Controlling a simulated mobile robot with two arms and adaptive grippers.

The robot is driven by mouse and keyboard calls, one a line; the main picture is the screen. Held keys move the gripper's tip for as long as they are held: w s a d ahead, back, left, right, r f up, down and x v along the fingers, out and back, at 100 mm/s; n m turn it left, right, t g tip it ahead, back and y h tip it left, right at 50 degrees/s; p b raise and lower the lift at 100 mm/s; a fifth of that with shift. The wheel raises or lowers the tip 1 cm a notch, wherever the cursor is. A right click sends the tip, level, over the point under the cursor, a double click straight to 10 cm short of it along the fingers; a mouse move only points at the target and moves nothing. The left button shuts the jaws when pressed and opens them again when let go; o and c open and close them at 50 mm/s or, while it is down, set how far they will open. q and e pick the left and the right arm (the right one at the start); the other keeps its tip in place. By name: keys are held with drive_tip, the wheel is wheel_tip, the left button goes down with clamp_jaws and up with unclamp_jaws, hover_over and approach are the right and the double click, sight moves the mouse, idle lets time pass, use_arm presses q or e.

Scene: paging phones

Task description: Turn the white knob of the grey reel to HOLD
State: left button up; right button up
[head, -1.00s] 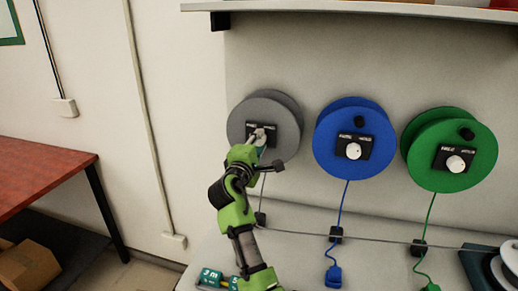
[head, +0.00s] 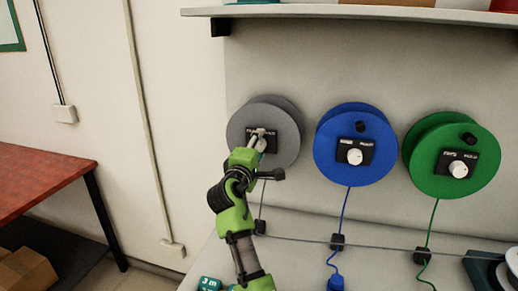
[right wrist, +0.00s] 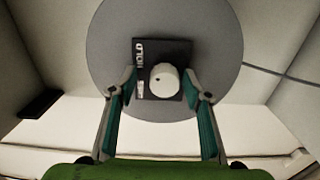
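The grey reel (head: 285,121) is on the wall panel at the left of three reels; its disc also fills the upper middle of the right wrist view (right wrist: 205,25). A black plate on its face (right wrist: 180,47) carries the word HOLD and another label partly hidden by a finger. The white knob (right wrist: 165,83) on this plate has a small dark mark on its left side. My right gripper (head: 261,138) is at the knob. In the right wrist view its two fingers (right wrist: 160,80) are open, one on each side of the knob, with visible gaps. My left gripper is out of view.
A blue reel (head: 330,165) and a green reel (head: 425,170), each with a black plate and white knob, are to the right. Cords hang from the reels to the worktop. A shelf (head: 300,10) overhangs above. A red table (head: 35,180) stands at the left.

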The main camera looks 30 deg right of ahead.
drive_tip(key=shift+w+f, duration=0.1)
drive_tip(key=shift+f, duration=0.15)
drive_tip(key=shift+s+a, duration=0.15)
drive_tip(key=shift+s, duration=0.05)
drive_tip(key=v, duration=0.7)
idle(0.4)
